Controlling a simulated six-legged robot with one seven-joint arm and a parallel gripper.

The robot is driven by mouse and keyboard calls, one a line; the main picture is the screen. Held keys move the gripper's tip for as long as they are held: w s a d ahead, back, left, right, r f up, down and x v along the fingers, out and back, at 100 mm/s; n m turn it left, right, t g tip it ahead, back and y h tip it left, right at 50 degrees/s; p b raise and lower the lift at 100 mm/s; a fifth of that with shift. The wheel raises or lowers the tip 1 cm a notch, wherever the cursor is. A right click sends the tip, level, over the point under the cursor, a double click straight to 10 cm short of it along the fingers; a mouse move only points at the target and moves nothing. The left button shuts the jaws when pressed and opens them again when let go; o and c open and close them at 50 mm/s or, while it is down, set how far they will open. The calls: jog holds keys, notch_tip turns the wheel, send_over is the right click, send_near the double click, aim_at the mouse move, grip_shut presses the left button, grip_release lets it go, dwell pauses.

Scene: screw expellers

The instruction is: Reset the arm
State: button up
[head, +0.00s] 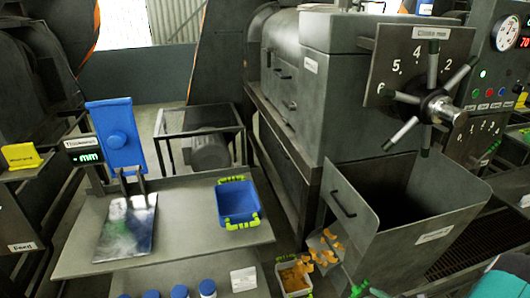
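I cannot make out my gripper or its fingertips in the head view. Green and dark parts (360,289) show at the bottom edge, and a pale part with green lies in the bottom right corner. I cannot tell what these belong to.
A grey bench (180,217) holds a blue crate (238,203), a shiny plate (127,228) and a blue panel (116,140). A grey machine with a spoked handwheel (436,104) and open hopper (405,235) fills the right. A small bin (292,277) holds orange pieces.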

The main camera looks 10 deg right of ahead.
jog(key=w+a+r+n+g, duration=0.3)
jog(key=a+r+n+g, duration=1)
jog(key=a+r+n, duration=0.65)
jog(key=s+a+r+n+t+h, duration=0.2)
jog(key=s+a+r+n+h, duration=0.3)
jog(key=r, duration=0.4)
jog(key=s+a+r+n+t+h, duration=0.2)
jog(key=s+a+r+n+h, duration=0.2)
jog(key=r, duration=0.5)
jog(key=s+a+n, duration=0.2)
jog(key=n, duration=0.1)
jog(key=shift+r+h, duration=0.35)
jog(key=shift+h, duration=0.05)
